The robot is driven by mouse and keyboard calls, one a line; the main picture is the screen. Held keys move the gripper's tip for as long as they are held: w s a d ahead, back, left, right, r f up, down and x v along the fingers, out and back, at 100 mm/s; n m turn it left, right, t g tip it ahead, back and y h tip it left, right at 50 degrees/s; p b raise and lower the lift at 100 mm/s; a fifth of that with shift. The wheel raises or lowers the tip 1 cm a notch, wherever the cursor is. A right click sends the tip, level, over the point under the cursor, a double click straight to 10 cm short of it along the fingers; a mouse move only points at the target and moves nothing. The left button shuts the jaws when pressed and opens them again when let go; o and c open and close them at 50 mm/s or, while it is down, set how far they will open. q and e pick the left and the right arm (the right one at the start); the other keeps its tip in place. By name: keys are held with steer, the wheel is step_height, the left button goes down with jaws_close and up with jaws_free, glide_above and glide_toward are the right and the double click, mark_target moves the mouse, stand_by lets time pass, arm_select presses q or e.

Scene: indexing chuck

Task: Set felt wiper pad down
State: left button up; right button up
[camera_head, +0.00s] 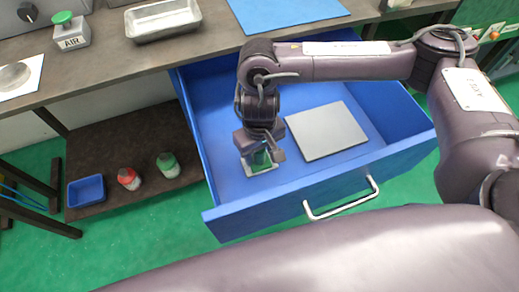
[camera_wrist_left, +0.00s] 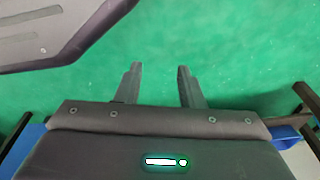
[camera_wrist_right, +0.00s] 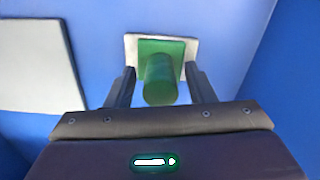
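The felt wiper pad, a pale pad with a green block and round green handle (camera_wrist_right: 161,80), lies flat on the blue drawer floor; its pale edge also shows in the head view (camera_head: 262,171). My right gripper (camera_wrist_right: 160,68) is right over it, with one finger on each side of the handle. A gap shows between the handle and both fingers, so the gripper is open around it. In the head view my right gripper (camera_head: 260,153) partly hides the pad. My left gripper (camera_wrist_left: 159,68) is open and empty above the green floor, out of the head view.
The open blue drawer (camera_head: 260,223) has walls on all sides and a metal handle (camera_head: 342,200). A flat grey plate (camera_head: 326,130) lies right of the pad. The bench top (camera_head: 110,62) overhangs the drawer's back. A low shelf (camera_head: 130,150) with two bottles stands at left.

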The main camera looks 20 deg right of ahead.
arm_select(q)
steer(key=s+a+f+p, duration=0.1)
steer(key=s+p, duration=0.3)
steer(key=s, duration=0.4)
steer(key=shift+a+f, duration=0.25)
steer(key=shift+f, duration=0.35)
arm_select(e)
step_height(320, 180, up, 12)
steer(key=shift+r, duration=0.15)
arm_select(q)
steer(key=shift+w, duration=0.1)
